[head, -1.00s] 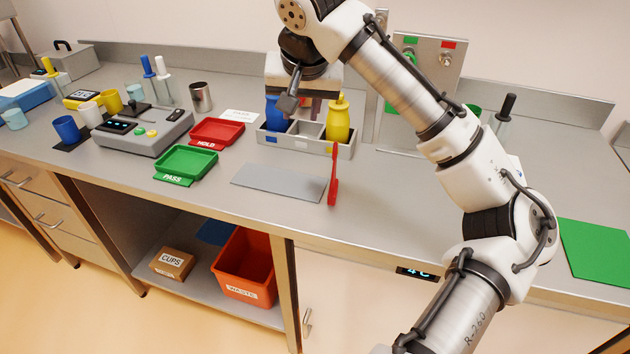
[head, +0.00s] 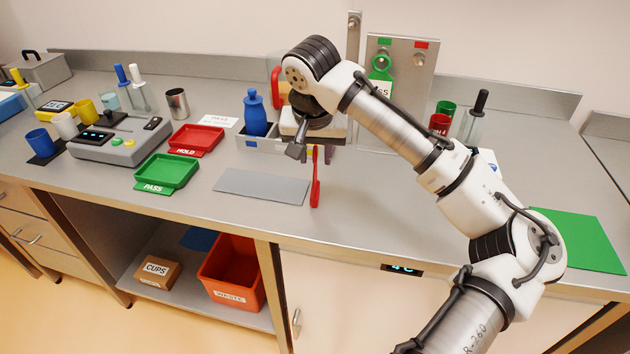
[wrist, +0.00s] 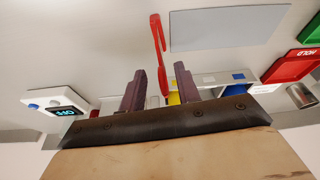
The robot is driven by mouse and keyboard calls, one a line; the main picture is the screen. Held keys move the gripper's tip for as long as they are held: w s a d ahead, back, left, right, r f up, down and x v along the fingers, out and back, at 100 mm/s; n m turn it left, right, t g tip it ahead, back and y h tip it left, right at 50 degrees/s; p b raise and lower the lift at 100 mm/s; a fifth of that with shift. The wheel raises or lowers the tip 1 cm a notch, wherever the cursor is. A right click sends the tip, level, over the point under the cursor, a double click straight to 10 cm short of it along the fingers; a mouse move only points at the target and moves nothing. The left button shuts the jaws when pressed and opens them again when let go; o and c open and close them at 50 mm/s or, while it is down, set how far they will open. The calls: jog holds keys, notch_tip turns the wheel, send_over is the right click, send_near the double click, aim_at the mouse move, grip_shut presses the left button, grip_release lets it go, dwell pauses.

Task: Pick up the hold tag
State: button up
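The hold tag (head: 316,180) is a thin red piece near the front of the steel counter, right of a grey mat. In the wrist view the red tag (wrist: 158,45) shows a looped end, and its near end reaches toward the space between my fingers. My gripper (wrist: 162,82) is open, with its two dark fingers apart on either side of that end. In the head view my gripper (head: 322,152) is low over the counter just behind the tag, partly hidden by my wrist. I cannot tell whether any finger touches the tag.
The grey mat (head: 262,187) lies left of the tag. A caddy with a blue bottle (head: 255,115) stands behind, close to my wrist. Red (head: 196,139) and green (head: 167,172) trays are farther left. An upright panel (head: 402,85) holds a green tag.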

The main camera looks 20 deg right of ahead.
aim_at(315, 174)
jog(key=shift+p+x, duration=0.45)
jog(key=shift+x, duration=1.5)
jog(key=shift+w+a, duration=0.1)
jog(key=shift+c, duration=0.4)
grip_shut()
